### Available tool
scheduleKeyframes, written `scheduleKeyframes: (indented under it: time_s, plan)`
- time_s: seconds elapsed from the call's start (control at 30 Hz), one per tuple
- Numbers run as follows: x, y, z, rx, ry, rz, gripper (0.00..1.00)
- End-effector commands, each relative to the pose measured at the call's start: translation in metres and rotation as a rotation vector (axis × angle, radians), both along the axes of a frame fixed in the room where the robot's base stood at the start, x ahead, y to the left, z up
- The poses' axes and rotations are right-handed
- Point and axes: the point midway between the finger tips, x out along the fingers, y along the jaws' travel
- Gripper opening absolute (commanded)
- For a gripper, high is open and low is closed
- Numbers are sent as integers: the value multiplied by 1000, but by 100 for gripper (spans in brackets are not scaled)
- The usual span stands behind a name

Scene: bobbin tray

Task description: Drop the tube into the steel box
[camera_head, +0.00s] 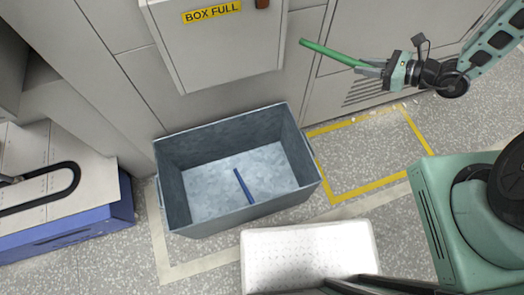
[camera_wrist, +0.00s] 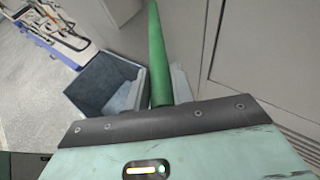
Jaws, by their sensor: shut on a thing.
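My gripper (camera_head: 374,69) is at the upper right of the head view, shut on one end of a long green tube (camera_head: 328,52). The tube points left and slightly up, in front of the grey machine panels. In the wrist view the green tube (camera_wrist: 157,50) rises up from between the fingers. The open steel box (camera_head: 175,205) stands on the floor, below and to the left of my gripper. A blue tube (camera_head: 243,186) lies on its bottom. The steel box (camera_wrist: 95,82) also shows in the wrist view, left of the tube.
A grey bin marked BOX FULL (camera_head: 212,12) juts out above and behind the box. A white perforated block (camera_head: 308,254) stands in front of it. A blue cart (camera_head: 85,226) is at the left. Floor inside the yellow outline (camera_head: 367,187) is clear.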

Motion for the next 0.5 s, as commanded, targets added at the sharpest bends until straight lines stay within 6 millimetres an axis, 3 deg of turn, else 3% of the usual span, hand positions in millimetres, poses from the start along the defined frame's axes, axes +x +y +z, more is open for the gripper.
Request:
scheduleKeyframes:
  time_s: [0.03,0.5]
  plan:
    - [1,0,-27,0,-2,0,2]
    - [5,2,-131,1,-2,7,2]
